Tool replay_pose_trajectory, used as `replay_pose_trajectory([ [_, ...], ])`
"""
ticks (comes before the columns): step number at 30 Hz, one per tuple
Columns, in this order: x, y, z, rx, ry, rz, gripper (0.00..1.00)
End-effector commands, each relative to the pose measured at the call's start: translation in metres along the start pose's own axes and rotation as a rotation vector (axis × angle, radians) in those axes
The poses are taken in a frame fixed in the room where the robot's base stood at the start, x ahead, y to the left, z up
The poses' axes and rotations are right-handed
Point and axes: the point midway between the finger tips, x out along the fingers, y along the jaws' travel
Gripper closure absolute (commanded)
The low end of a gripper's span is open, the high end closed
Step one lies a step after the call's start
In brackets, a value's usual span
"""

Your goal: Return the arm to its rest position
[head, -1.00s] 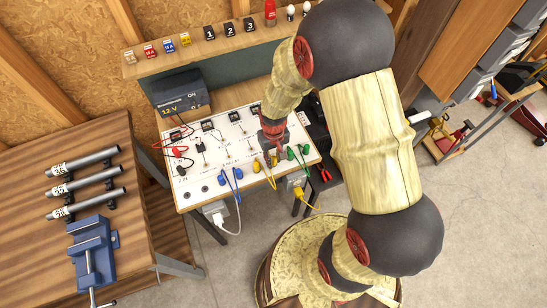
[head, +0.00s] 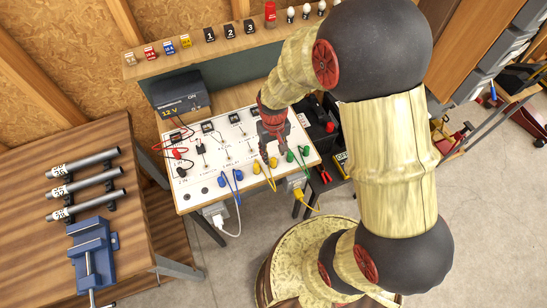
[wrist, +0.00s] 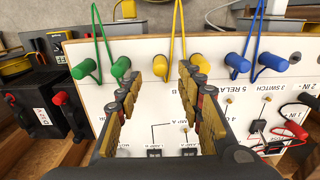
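My gripper (head: 273,152) is over the right part of the white circuit board (head: 212,185) in the head view. In the wrist view my gripper (wrist: 160,85) is open, with its two padded fingers apart and nothing held between them. The yellow plugs (wrist: 161,67) with their looped cable are just beyond the fingertips; whether the fingers touch them I cannot tell. My arm arches from the lower right over to the board. Part of the board is hidden behind the gripper.
Green plugs (wrist: 121,67) and blue plugs (wrist: 237,66) flank the yellow ones. A 12 V power supply (head: 180,93) stands behind the board. A shelf (head: 190,56) with small parts runs along the back. A wooden bench (head: 125,200) with a blue vise (head: 92,250) stands left. Floor shows between.

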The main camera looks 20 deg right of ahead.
Motion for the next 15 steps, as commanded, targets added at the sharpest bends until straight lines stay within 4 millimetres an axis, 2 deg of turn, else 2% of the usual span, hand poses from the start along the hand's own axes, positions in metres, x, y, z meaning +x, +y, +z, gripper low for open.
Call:
replay_pose_trajectory([
  [1, -0.012, 0.000, -0.001, 0.000, 0.005, 0.000, 0.63],
  [6, -0.042, 0.000, -0.001, 0.000, 0.003, 0.000, 0.63],
  [10, -0.057, 0.000, 0.000, 0.000, 0.001, 0.000, 0.63],
  [15, -0.065, 0.000, 0.001, 0.000, -0.001, 0.000, 0.63],
])
